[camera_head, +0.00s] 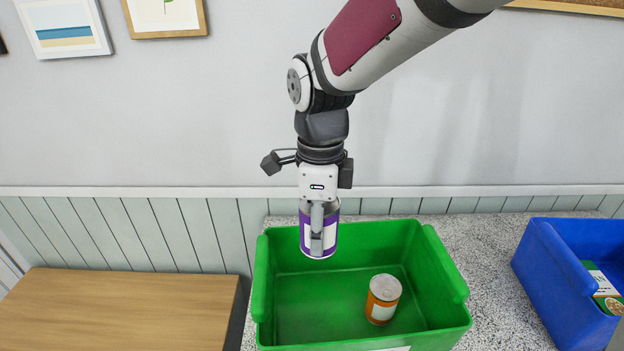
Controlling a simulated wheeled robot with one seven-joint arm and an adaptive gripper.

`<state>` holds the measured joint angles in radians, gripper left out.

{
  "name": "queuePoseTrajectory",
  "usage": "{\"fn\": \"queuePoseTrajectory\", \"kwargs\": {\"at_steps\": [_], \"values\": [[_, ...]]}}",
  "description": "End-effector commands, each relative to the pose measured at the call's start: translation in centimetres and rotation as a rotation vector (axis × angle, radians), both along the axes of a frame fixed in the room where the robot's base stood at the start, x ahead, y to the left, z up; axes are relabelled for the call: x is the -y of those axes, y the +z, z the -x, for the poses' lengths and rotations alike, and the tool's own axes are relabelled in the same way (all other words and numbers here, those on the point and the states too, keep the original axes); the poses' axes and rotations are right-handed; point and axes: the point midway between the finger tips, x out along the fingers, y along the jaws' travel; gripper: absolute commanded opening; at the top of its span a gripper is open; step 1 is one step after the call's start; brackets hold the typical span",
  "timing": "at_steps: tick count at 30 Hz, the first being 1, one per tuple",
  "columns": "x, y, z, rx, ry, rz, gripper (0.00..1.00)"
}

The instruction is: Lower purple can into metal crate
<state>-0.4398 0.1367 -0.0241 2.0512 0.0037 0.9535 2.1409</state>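A purple can (305,236) with a white label is held upright in my gripper (317,245). One finger shows in front of the can; the other finger is hidden behind it. The gripper points down and holds the can over the back left part of a green crate (262,290). The can appears to be above the crate floor, overlapping the back wall in the picture. The crate looks like green plastic; no metal crate shows.
An orange can (383,298) stands inside the green crate, right of centre. A blue crate (566,285) with a green box (603,287) in it stands at the right. A wooden table (120,310) is at the left. The crate floor left of the orange can is clear.

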Motion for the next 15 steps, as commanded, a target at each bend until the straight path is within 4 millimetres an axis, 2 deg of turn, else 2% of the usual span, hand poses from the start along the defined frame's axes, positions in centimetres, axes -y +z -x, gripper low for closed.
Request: {"fn": "queuePoseTrajectory", "kwargs": {"at_steps": [15], "values": [[0.0, -2.4, 0.0, -0.002, 0.0, 0.001, 0.28]]}}
